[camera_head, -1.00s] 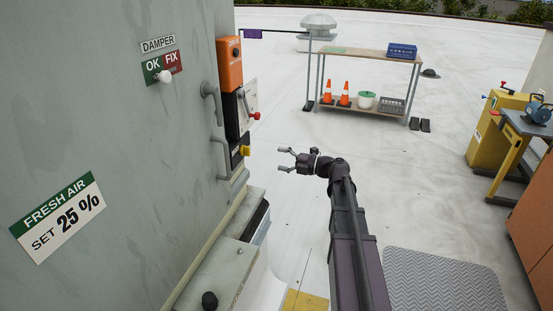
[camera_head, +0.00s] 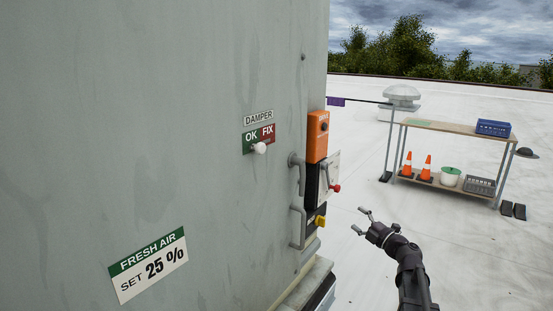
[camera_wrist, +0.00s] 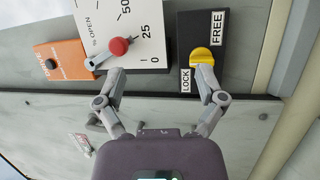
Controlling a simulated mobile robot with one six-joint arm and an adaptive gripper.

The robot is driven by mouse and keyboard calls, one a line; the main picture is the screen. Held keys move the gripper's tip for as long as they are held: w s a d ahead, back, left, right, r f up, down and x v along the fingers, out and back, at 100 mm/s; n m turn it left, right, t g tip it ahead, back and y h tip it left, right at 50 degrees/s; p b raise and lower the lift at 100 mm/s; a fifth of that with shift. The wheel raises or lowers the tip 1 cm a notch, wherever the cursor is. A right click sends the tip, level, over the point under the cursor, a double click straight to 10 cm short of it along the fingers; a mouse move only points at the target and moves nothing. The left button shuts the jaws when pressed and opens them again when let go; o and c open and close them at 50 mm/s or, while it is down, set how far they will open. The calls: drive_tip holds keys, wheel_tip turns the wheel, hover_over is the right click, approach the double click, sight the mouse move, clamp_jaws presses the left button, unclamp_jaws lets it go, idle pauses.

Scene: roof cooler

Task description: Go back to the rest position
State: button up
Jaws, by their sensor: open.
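My gripper (camera_head: 362,220) is open and empty in the head view, out in the air to the right of the grey cabinet (camera_head: 150,120). Its open fingers also show in the wrist view (camera_wrist: 160,74), facing the cabinet's control panels. There, a red knob on a lever (camera_wrist: 119,46) is on a white % OPEN scale plate (camera_wrist: 145,25), near the 25 mark. A yellow knob (camera_wrist: 201,56) is on a black LOCK/FREE plate (camera_wrist: 200,25); the right finger partly overlaps it in the picture, and contact cannot be told.
An orange box (camera_head: 317,135) and two handles (camera_head: 297,226) stick out from the cabinet. A white knob (camera_head: 260,148) is on the DAMPER label. A workbench (camera_head: 455,127) with cones and crates stands behind right.

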drive_tip(key=w+d+r+m+t+h+p, duration=0.1)
drive_tip(key=d+r+m+t+h+p, duration=0.3)
drive_tip(key=m+h, duration=0.85)
drive_tip(key=s+a+f+m+g+h+p, duration=0.2)
drive_tip(key=s+f+m+g+h, duration=0.2)
drive_tip(key=s+f+m+g, duration=0.65)
drive_tip(key=s+a+f+m+g+y+p, duration=0.1)
drive_tip(key=s+a+f+g+y+p, duration=0.2)
drive_tip(key=s+a+g, duration=0.6)
drive_tip(key=s+a+f+y, duration=0.2)
drive_tip(key=s+a, duration=0.1)
drive_tip(key=s, duration=0.3)
drive_tip(key=shift+f, duration=0.4)
drive_tip(key=shift+g, duration=0.25)
